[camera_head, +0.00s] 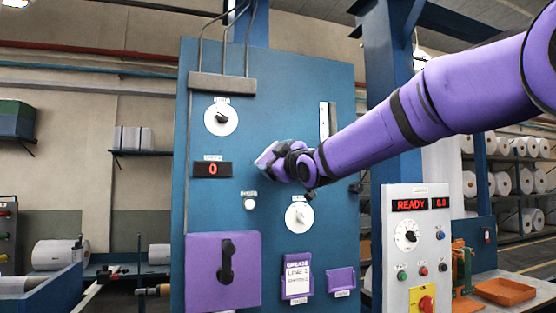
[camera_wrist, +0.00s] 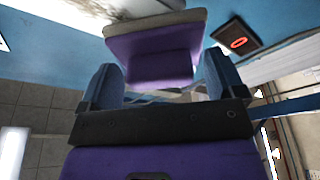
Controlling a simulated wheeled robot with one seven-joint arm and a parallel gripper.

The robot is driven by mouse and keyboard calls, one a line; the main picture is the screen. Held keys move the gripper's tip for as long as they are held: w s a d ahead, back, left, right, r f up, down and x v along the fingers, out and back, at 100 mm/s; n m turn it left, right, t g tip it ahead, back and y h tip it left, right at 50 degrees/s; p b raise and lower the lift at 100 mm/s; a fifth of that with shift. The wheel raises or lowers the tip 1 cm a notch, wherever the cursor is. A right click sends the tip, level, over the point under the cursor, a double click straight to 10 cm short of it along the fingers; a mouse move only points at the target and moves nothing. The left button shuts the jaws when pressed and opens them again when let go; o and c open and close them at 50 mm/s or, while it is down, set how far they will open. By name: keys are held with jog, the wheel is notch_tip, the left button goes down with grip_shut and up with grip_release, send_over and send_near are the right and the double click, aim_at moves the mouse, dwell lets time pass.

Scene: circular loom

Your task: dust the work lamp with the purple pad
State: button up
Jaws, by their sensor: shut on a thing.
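My gripper (camera_head: 275,163) is in front of the large blue panel (camera_head: 280,110), right of the red "0" display. In the wrist view my gripper (camera_wrist: 159,70) is shut on the purple pad (camera_wrist: 155,45), a block with a wider plate and a greyish outer face. The pad (camera_head: 266,153) looks pale lilac in the head view and is tilted. I cannot tell whether it touches the panel. I cannot single out the work lamp with certainty; a small round white fitting (camera_head: 249,203) sits on the panel below my gripper.
The panel carries an upper dial (camera_head: 221,119), a "0" display (camera_head: 213,169), a lower dial (camera_head: 299,216) and a purple box with a black handle (camera_head: 222,271). A grey "READY" console (camera_head: 417,250) stands at the right. Shelves of white rolls (camera_head: 505,180) are behind it.

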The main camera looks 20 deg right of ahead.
jog(key=shift+w, duration=0.4)
jog(key=d, duration=1.3)
jog(key=shift+d, duration=0.2)
dwell(1.1)
jog(key=shift+a, duration=6.7)
